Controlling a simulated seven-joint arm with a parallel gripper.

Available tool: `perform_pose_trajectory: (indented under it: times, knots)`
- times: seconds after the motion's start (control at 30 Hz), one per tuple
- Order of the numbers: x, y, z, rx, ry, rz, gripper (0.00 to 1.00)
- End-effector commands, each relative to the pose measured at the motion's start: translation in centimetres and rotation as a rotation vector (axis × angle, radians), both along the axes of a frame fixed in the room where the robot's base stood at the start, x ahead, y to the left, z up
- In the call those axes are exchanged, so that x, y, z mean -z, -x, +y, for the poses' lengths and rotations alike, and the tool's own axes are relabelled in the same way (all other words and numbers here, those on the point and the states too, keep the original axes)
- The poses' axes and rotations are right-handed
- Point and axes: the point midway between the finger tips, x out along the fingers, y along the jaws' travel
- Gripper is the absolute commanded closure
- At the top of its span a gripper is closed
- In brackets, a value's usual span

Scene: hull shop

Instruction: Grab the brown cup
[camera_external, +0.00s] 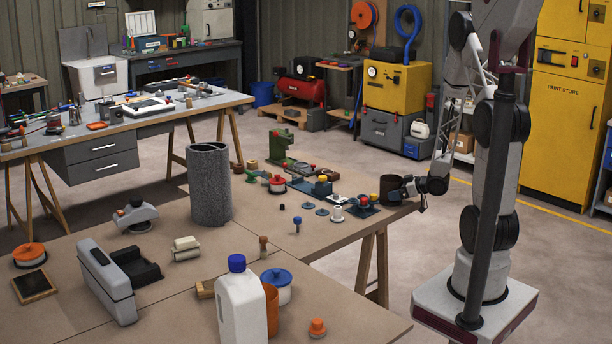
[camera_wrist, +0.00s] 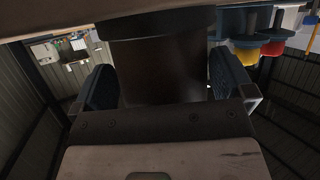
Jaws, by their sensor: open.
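The brown cup (camera_external: 388,186) is dark and stands upright at the right end of the near workbench. My gripper (camera_external: 404,189) is at its right side, low and level. In the wrist view the cup (camera_wrist: 158,72) fills the space between the two open fingers (camera_wrist: 160,85), one at each side of it. A wider dark band crosses the cup at the top of that view. I cannot tell whether the fingers touch the cup, and in the external view they are largely hidden.
Beside the cup are a white spool-like piece (camera_external: 337,213) and a blue-and-yellow part (camera_external: 322,187). A green machine (camera_external: 281,147) stands farther back. A tall grey cylinder (camera_external: 209,184) and a white bottle (camera_external: 241,300) stand left.

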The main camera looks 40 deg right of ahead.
Motion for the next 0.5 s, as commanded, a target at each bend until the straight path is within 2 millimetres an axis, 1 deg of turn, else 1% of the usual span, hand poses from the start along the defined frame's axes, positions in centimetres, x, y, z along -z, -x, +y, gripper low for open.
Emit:
perform_pose_trajectory:
  times: [0.07,0.1,0.17,0.2,0.3,0.5]
  knots:
    - [0.0,0.0,0.0,0.0,0.0,0.0,0.0]
    - [0.0,0.0,0.0,0.0,0.0,0.0,0.02]
    - [0.0,0.01,0.0,0.0,0.0,0.0,0.11]
    - [0.0,0.01,0.0,0.0,0.0,0.0,0.17]
    - [-0.01,0.01,0.0,0.0,0.0,0.0,0.3]
    - [-0.01,0.01,0.0,0.0,0.0,0.0,0.3]
